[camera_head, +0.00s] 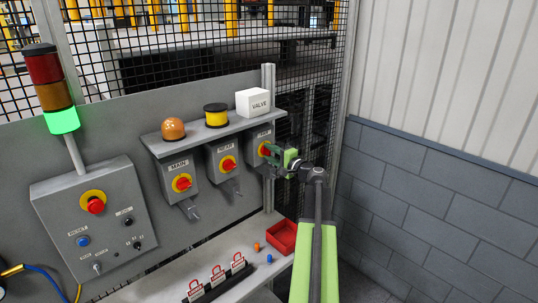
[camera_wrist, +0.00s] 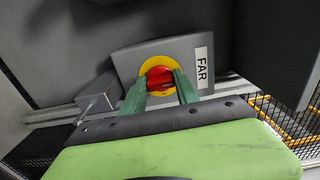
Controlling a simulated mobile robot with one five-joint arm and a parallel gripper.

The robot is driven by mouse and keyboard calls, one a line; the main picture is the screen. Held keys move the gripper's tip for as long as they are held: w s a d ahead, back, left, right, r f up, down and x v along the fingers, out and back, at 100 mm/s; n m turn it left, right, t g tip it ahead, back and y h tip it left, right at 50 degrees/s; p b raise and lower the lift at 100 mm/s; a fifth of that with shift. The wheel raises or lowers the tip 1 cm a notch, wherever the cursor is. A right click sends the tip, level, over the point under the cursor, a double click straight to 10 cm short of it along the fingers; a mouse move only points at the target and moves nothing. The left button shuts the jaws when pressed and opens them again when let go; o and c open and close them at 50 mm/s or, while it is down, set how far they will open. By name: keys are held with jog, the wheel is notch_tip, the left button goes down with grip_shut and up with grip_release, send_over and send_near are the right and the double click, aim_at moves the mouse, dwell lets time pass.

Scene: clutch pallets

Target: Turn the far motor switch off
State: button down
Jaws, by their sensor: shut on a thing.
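The far motor switch (camera_wrist: 160,78) is a red rotary knob on a yellow disc, on a grey box with a label reading FAR (camera_wrist: 202,68). My gripper (camera_wrist: 160,88) has its two green fingers on either side of the red knob, shut on it. In the head view my gripper (camera_head: 270,152) reaches the rightmost of three switch boxes and hides part of it. The MAIN switch (camera_head: 182,183) and the NEAR switch (camera_head: 228,164) are similar red knobs to its left. The far knob's exact angle is hard to read behind the fingers.
A shelf above the boxes bears an orange dome (camera_head: 173,129), a yellow-black cylinder (camera_head: 216,115) and a white VALVE box (camera_head: 253,102). Below are a red tray (camera_head: 282,236) and red padlocks (camera_head: 218,276). A control panel (camera_head: 95,220) and stack light (camera_head: 52,90) stand left.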

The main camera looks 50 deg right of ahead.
jog(key=shift+d+r, duration=0.1)
jog(key=shift+r, duration=0.05)
jog(key=c, duration=1.2)
grip_release()
jog(key=shift+c, duration=0.2)
jog(key=o, duration=0.3)
jog(key=shift+w, duration=0.15)
jog(key=s, duration=0.5)
jog(key=s+a, duration=0.1)
jog(key=s, duration=1.1)
jog(key=shift+s+a, duration=0.25)
